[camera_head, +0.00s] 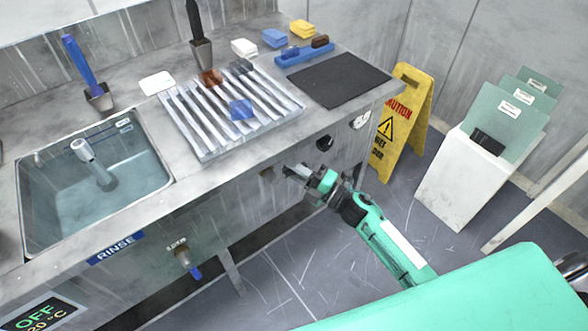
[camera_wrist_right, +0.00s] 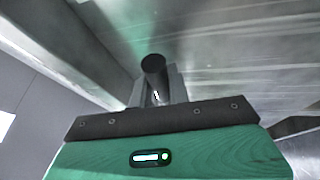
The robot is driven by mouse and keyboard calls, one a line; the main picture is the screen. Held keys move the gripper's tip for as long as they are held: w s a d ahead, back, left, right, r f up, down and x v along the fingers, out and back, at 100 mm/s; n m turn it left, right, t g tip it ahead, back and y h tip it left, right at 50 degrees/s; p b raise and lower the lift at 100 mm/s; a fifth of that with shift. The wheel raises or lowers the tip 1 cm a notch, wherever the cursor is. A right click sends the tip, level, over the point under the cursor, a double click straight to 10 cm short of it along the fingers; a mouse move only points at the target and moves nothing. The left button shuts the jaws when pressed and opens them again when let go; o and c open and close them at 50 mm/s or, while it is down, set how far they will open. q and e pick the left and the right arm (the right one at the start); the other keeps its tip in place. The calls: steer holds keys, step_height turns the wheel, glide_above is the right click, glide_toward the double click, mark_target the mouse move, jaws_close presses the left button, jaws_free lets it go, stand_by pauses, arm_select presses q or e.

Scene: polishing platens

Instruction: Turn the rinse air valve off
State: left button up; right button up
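A brass valve (camera_head: 181,252) with a blue lever (camera_head: 195,272) sticks out of the bench front, right of the RINSE sign (camera_head: 116,247) in the head view. The lever hangs down and slants slightly right. The valve's small label is too small to read. My right gripper (camera_head: 291,171) is in front of the panel, right of the valve and well apart from it, with its fingers toward the left. In the right wrist view its fingers (camera_wrist_right: 158,92) stand slightly apart, with a dark cylinder (camera_wrist_right: 154,65) at their tips; contact is unclear. My left gripper is out of view.
The sink (camera_head: 95,185) and slatted rack (camera_head: 225,110) are set in the bench top. A black knob (camera_head: 324,143) and a gauge (camera_head: 360,120) are on the front near my right gripper. A yellow caution sign (camera_head: 400,120) and a white bin (camera_head: 460,180) stand on the right.

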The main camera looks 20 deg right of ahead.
jaws_close()
steer(key=shift+f, duration=0.15)
